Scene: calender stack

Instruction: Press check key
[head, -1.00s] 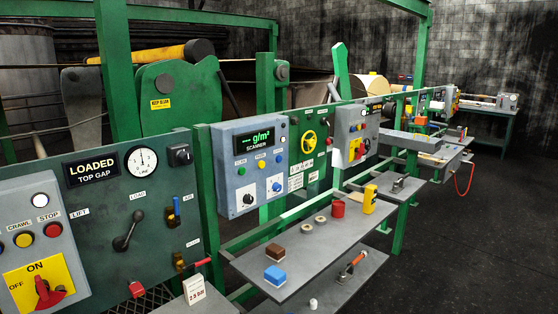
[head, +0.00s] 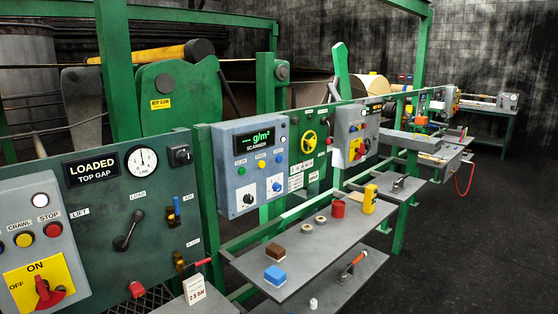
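The grey scanner box (head: 231,193) hangs on the green rail near the middle of the head view. Its dark display (head: 260,141) shows green dashes and "g/m²" above the word SCANNER. Below the display is a row of three small keys: a green key (head: 241,170), a yellow key (head: 262,163) and a blue key (head: 279,158). The labels above them are too small to read surely, so I cannot tell which is the check key. Two knobs on white dials sit lower on the box. Neither of my grippers is in view.
Left of the scanner stands a green panel with a LOADED sign (head: 91,169), a gauge (head: 142,160) and a lever. A grey shelf (head: 318,256) juts out below the scanner, holding brown and blue blocks, rings and a red cup. The dark floor at right is clear.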

